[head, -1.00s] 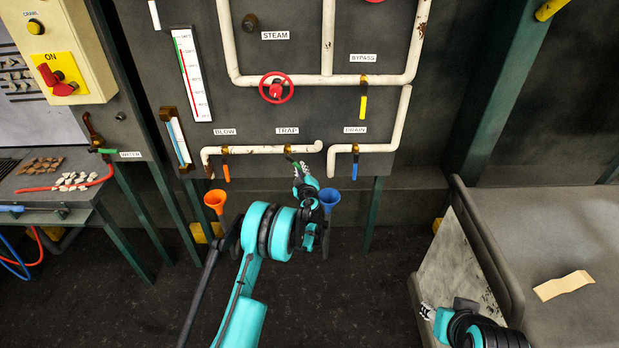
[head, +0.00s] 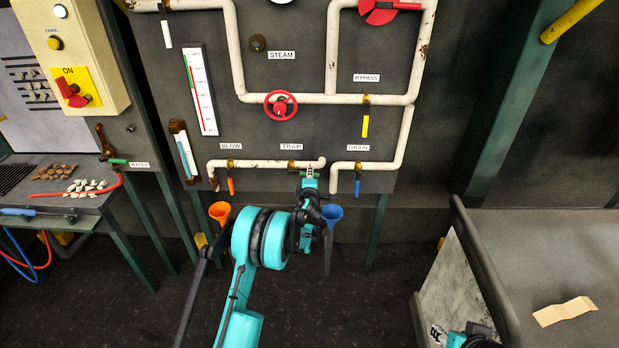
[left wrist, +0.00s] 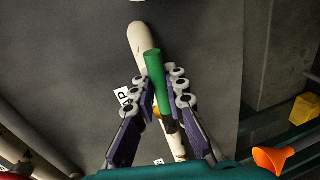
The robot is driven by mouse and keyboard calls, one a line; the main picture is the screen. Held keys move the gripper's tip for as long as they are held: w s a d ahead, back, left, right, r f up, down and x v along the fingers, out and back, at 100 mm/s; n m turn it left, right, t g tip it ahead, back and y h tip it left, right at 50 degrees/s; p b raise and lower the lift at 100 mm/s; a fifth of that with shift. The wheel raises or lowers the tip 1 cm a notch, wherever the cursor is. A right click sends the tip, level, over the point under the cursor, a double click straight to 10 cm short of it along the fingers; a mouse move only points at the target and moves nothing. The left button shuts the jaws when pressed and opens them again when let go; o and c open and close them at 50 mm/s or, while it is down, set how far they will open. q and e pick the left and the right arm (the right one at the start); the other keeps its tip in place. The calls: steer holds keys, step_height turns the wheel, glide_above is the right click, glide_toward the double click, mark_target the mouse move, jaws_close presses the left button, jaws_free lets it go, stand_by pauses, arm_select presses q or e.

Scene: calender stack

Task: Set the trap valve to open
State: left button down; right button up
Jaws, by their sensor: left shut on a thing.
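The trap valve sits on a white pipe (head: 262,164) under the TRAP label (head: 291,146) on the dark panel. Its green handle (left wrist: 154,72) shows between my left fingers in the left wrist view, roughly in line with the white pipe (left wrist: 142,38) behind it. A bit of the brass valve body (left wrist: 157,113) shows below the handle. My left gripper (head: 309,172) is shut on the green handle and hides most of the valve in the head view. My right gripper (head: 437,334) is only partly in view at the bottom, far from the panel, its jaws unclear.
The orange-handled blow valve (head: 231,184) is left of the trap valve, the blue-handled drain valve (head: 357,186) right. An orange funnel (head: 219,211) and a blue funnel (head: 332,213) stand below. A red handwheel (head: 281,105) is above. A grey bench (head: 545,255) stands right.

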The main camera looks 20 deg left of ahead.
arm_select(q)
steer(key=shift+r+n, duration=0.2)
steer(key=shift+n, duration=0.1)
stand_by(0.4)
steer(key=c, duration=1.5)
jaws_free()
steer(key=v, duration=1.2)
